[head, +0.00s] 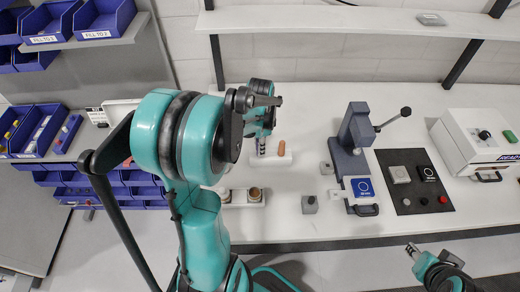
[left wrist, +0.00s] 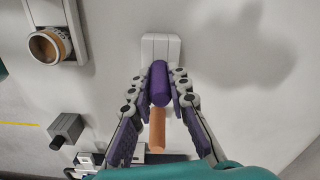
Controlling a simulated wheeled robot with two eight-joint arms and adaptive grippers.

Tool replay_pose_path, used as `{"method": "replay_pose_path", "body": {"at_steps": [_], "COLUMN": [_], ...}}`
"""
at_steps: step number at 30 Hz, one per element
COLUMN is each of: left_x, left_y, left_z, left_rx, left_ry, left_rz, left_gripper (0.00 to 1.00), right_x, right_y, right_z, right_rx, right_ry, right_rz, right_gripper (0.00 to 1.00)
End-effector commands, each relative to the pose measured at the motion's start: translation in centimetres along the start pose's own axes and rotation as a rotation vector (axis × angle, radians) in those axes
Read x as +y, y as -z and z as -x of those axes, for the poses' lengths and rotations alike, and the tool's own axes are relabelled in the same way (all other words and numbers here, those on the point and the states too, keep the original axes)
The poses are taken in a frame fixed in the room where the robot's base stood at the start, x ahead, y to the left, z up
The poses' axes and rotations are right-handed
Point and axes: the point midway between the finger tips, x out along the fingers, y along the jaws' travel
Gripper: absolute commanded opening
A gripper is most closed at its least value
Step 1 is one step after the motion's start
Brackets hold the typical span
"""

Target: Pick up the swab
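A purple cylinder (left wrist: 160,84), which I take to be the swab, stands between the fingers of my left gripper (left wrist: 165,80). The fingertips are close on both of its sides; whether they touch it is not clear. An orange cylinder (left wrist: 157,130) is just beside it, and also shows in the head view (head: 281,147). A white holder (left wrist: 161,44) is behind the purple cylinder; its plate shows in the head view (head: 286,159). In the head view my left gripper (head: 261,147) hides the purple cylinder. My right gripper (head: 412,249) is away at the lower right, off the table.
A white tray with round brown-rimmed containers (head: 255,193) sits in front of the holder. A lever press (head: 353,140), a black panel (head: 413,181) and a white device (head: 478,140) stand to the right. Blue bins (head: 40,130) are at left; a shelf (head: 370,20) is above.

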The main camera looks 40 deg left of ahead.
Motion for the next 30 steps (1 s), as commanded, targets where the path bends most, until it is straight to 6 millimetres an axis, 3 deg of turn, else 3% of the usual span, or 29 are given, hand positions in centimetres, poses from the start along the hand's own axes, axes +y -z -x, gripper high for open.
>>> {"method": "replay_pose_path", "body": {"at_steps": [11, 20, 30], "left_x": [0.0, 0.0, 4.7], "left_y": [0.0, 0.0, 5.1], "left_z": [0.2, 4.0, 8.3], "left_rx": [0.0, 0.0, 0.0], "left_ry": [0.0, 0.0, 0.0], "left_rz": [0.0, 0.0, -0.006], "left_gripper": [0.0, 0.0, 0.0], "right_x": [0.0, 0.0, 0.0], "right_y": [0.1, 0.9, 1.8], "right_z": [0.1, 1.3, 2.6], "right_rx": [0.0, 0.0, 0.0], "right_ry": [0.0, 0.0, 0.0], "right_rz": [0.0, 0.0, 0.0], "right_gripper": [0.36, 0.36, 0.36]}}
